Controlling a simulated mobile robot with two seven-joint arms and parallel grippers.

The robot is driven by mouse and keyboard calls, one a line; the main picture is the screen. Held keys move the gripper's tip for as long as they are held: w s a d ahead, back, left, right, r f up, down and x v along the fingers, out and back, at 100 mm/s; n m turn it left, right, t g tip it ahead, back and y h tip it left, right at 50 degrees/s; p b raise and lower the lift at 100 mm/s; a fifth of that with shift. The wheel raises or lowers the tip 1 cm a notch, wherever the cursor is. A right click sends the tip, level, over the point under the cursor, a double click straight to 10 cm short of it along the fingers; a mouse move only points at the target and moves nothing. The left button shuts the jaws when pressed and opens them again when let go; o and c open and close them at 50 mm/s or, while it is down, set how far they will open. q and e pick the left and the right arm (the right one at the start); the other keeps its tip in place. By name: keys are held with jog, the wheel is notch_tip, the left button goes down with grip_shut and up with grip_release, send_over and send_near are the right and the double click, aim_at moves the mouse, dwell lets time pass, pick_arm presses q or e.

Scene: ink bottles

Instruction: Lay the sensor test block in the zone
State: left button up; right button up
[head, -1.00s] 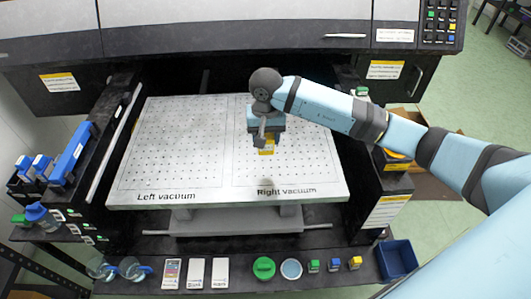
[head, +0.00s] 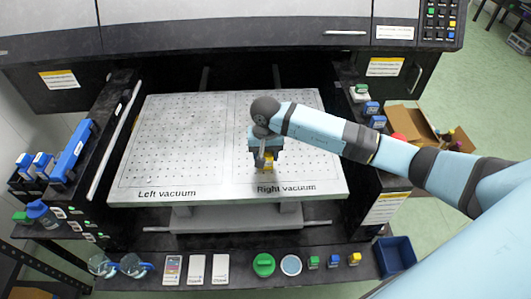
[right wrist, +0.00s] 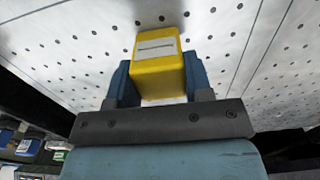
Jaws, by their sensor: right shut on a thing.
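The sensor test block is a yellow block (right wrist: 158,68) with a pale label strip. My right gripper (head: 264,161) is shut on it, with a blue finger on each side in the right wrist view. In the head view the block (head: 270,157) shows partly behind the gripper, over the front part of the right half of the white perforated plate (head: 190,170). That half is lettered "Right vacuum" (head: 286,189). I cannot tell whether the block touches the plate. My left gripper is not in view.
The plate's left half, lettered "Left vacuum" (head: 167,193), is clear. Dark rails flank the plate. The front ledge holds cards, a green lid (head: 263,264) and small coloured bottles. A blue bin (head: 396,257) stands at the right. An open cardboard box (head: 410,125) lies beyond the right rail.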

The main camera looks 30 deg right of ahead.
jog(key=o, duration=0.9)
jog(key=shift+o, duration=0.2)
